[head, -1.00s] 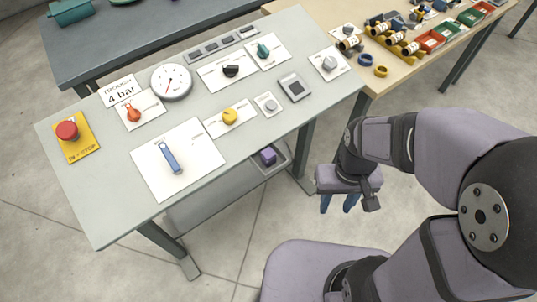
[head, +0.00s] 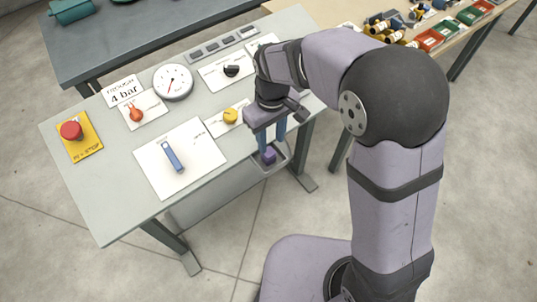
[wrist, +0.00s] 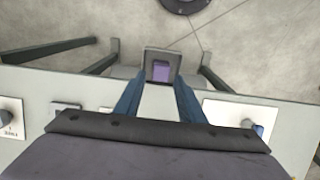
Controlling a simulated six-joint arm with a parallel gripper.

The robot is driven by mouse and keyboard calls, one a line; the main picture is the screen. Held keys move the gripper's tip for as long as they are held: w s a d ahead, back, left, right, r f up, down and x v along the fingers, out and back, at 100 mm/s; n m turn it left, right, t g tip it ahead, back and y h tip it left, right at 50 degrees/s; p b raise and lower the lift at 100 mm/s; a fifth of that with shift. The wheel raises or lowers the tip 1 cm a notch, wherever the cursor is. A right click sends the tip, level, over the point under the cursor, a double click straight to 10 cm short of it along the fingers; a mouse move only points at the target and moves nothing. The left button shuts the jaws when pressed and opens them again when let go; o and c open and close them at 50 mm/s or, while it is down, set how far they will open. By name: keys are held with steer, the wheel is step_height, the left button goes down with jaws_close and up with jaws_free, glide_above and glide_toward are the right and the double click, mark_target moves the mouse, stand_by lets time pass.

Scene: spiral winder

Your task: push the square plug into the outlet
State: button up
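The purple square plug (head: 269,155) sits in a small grey tray (head: 276,166) fixed at the front right edge of the panel table. It also shows in the wrist view (wrist: 160,71), in the tray beyond my fingertips. My gripper (head: 273,144) points down over the tray with its two blue fingers apart. In the wrist view my gripper (wrist: 158,90) is open and empty, with the plug in line with the gap between the fingers. In the head view my arm hides the right part of the panel; I cannot pick out the outlet there.
The panel table (head: 105,205) carries a red stop button (head: 71,130), a gauge (head: 173,81), a yellow knob (head: 230,116) and a blue lever (head: 172,157). A wooden table (head: 345,12) with bins stands at the back right. Open floor lies in front.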

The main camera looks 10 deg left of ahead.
mark_target(268, 152)
steer(key=shift+f, duration=0.15)
steer(key=shift+f+p, duration=0.3)
steer(key=shift+f, duration=0.65)
steer(key=shift+w+a+f+p, duration=0.15)
steer(key=shift+f+p, duration=0.45)
steer(key=shift+f, duration=0.7)
steer(key=shift+s+a+f+p, duration=0.15)
steer(key=shift+f+p, duration=0.4)
steer(key=shift+f, duration=0.75)
steer(key=shift+w, duration=0.1)
steer(key=shift+c, duration=0.6)
steer(key=c, duration=0.6)
